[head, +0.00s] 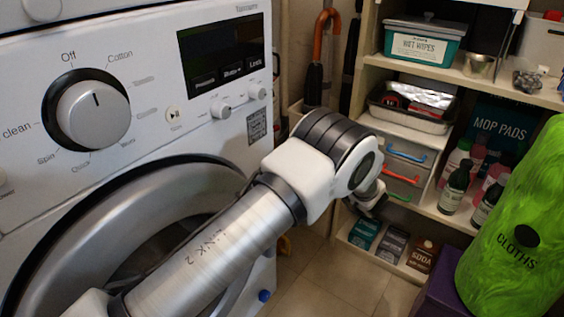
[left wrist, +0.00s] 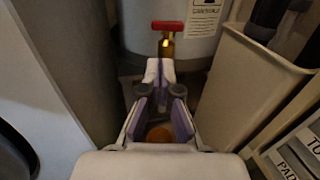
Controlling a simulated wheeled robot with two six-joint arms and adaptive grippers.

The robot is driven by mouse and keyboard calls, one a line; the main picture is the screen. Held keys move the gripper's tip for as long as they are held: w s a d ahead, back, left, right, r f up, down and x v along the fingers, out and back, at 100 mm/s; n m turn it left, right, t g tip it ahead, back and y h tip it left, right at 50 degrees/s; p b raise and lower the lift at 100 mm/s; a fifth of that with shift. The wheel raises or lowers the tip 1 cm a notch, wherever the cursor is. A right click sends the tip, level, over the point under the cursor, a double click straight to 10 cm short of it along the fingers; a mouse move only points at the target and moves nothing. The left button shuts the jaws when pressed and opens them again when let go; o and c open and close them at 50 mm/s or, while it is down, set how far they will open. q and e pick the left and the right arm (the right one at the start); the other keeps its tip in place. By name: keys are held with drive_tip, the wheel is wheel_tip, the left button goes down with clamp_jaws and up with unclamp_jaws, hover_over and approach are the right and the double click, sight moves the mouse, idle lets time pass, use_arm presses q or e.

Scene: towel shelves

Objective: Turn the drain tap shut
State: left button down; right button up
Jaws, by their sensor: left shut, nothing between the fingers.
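The drain tap (left wrist: 167,46) shows in the left wrist view, with a brass body and a red bar handle (left wrist: 168,26) lying crosswise on top. It stands in front of a pale grey cylindrical tank (left wrist: 198,50). My left gripper (left wrist: 160,72) points at the tap from the near side, with its white fingertips together and its purple pads facing inward. It is shut and empty. The tips appear just below the brass body; I cannot tell whether they touch it. In the head view my left arm reaches past the washing machine, and the tap is not visible there.
The washing machine (head: 150,110) fills the left of the head view. Shelves (head: 425,130) with bottles and boxes stand at right, beside a green cloths container (head: 520,230). In the left wrist view a beige bin (left wrist: 250,85) stands close on the right.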

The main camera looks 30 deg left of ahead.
use_arm(q)
drive_tip(key=b+x, duration=0.4)
drive_tip(key=x, duration=0.9)
drive_tip(key=shift+a+r+b, duration=0.15)
drive_tip(key=shift+a+b, duration=0.1)
drive_tip(key=shift+b, duration=0.1)
drive_tip(key=shift+a+r+b, duration=0.1)
drive_tip(key=shift+a+b, duration=0.3)
drive_tip(key=shift+a, duration=0.05)
